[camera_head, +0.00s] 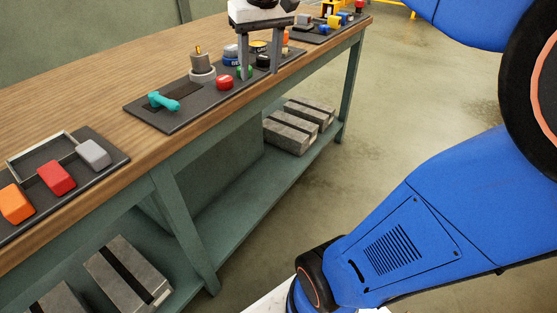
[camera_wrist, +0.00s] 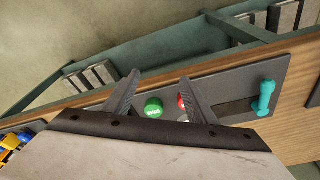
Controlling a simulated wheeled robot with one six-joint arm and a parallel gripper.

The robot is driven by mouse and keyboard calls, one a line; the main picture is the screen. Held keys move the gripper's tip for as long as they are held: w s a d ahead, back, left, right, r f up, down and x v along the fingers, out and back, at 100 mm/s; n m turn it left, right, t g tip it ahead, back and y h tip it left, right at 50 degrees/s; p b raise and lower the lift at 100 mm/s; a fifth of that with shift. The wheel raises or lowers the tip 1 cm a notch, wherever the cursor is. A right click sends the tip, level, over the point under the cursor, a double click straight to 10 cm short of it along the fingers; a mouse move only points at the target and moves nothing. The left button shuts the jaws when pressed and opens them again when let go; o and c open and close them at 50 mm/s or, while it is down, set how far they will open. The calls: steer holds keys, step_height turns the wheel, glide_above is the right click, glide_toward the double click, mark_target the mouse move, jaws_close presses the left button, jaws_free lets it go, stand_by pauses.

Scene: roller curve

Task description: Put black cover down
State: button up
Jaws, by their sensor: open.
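My gripper (camera_head: 259,73) is open above the far end of the dark mat (camera_head: 150,116), with its two fingers pointing down. A small black round piece (camera_head: 262,60), likely the black cover, shows between the fingers in the head view; I cannot tell whether it rests on the mat. In the wrist view my gripper (camera_wrist: 160,78) has its fingers apart, with a green round piece (camera_wrist: 153,107) between them and a red one (camera_wrist: 182,102) by the right finger. No black cover can be made out there; the gripper body hides part of the mat.
A teal handle-shaped part (camera_head: 163,101) lies at the mat's near end. A grey stepped part with a brass top (camera_head: 201,66) stands behind the red button (camera_head: 224,82). Orange, red and grey blocks sit on another mat at left. Bare wooden bench (camera_head: 105,82) lies between.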

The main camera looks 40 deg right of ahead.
steer(key=s+a+f+t, duration=0.1)
steer(key=s+a+f, duration=0.2)
steer(key=s+f, duration=0.5)
steer(key=s+a+f+n+t, duration=0.1)
steer(key=s+a+f, duration=0.2)
steer(key=s+f, duration=0.5)
step_height(320, 180, down, 2)
steer(key=shift+f+n+t, duration=0.2)
steer(key=shift+n+t, duration=0.1)
